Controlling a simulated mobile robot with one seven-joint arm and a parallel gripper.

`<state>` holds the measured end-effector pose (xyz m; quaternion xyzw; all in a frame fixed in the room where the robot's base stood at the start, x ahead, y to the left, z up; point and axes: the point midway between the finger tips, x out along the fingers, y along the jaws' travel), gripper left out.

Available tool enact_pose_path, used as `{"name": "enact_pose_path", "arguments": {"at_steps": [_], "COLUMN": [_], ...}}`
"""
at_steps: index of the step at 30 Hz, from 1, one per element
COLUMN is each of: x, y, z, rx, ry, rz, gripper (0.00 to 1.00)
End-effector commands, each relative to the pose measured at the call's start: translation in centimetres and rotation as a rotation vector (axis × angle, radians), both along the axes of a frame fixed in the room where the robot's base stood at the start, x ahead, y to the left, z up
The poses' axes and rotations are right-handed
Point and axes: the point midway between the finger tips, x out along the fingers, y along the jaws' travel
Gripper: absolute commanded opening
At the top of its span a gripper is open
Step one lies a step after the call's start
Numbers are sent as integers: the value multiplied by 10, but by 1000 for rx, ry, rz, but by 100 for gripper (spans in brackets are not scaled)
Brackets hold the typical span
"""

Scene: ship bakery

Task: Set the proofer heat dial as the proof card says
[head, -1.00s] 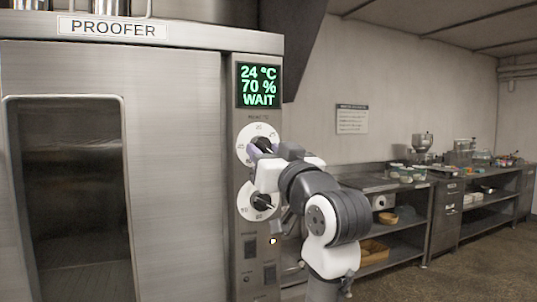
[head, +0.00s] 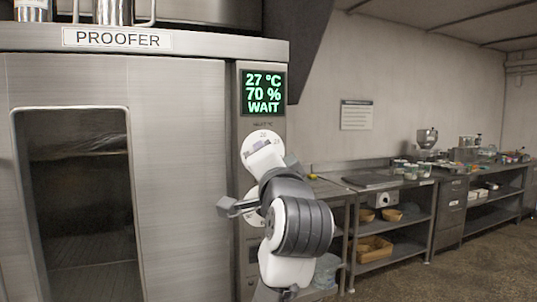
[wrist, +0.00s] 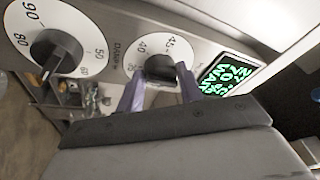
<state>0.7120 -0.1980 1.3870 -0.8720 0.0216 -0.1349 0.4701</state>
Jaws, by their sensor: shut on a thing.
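My gripper (wrist: 160,78) is shut on that knob, one purple finger on each side. The knob's pointer cannot be made out. The green display (head: 263,93) reads 27 °C, 70 %, WAIT. A white placard (head: 356,115) hangs on the back wall; its text is too small to read, so I cannot tell if it is the proof card.
A second dial (wrist: 88,28) with a black knob is beside the heat dial in the wrist view; my arm mostly hides it in the head view. The proofer door (head: 175,180) is to the left.

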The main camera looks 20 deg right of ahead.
Motion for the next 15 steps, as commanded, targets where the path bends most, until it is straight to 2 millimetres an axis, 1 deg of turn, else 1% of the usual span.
{"name": "enact_pose_path", "arguments": {"at_steps": [1, 9, 15], "x": [0, 1, 0], "y": [2, 3, 4], "z": [3, 5, 7], "rx": [44, 293, 446], "ry": [1, 11, 16], "rz": [4, 4, 3], "gripper": [14, 14, 14]}}
